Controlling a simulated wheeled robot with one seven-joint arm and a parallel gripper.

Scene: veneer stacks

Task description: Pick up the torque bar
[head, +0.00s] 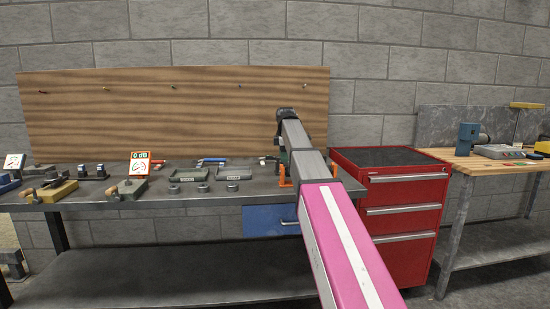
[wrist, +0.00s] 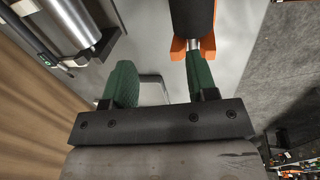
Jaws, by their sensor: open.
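My gripper (wrist: 160,72) is open, with two green fingers apart and nothing between them in the wrist view. A bar with a thick black grip (wrist: 192,18) and a short silver section, which looks like the torque bar, lies at an orange holder (wrist: 207,48). The right fingertip is close to its silver section; I cannot tell whether they touch. The bar's far end is out of frame. In the head view my arm hides most of the gripper and the bar; orange holder parts (head: 283,174) show beside the arm on the dark workbench (head: 150,204).
A silver cylinder (wrist: 80,22) lies at upper left in the wrist view. On the bench stand grey trays (head: 188,174), a "0 dB" sign (head: 140,164) and several small tools. A red drawer cabinet (head: 400,215) stands right of the bench. A wooden backboard (head: 170,110) rises behind.

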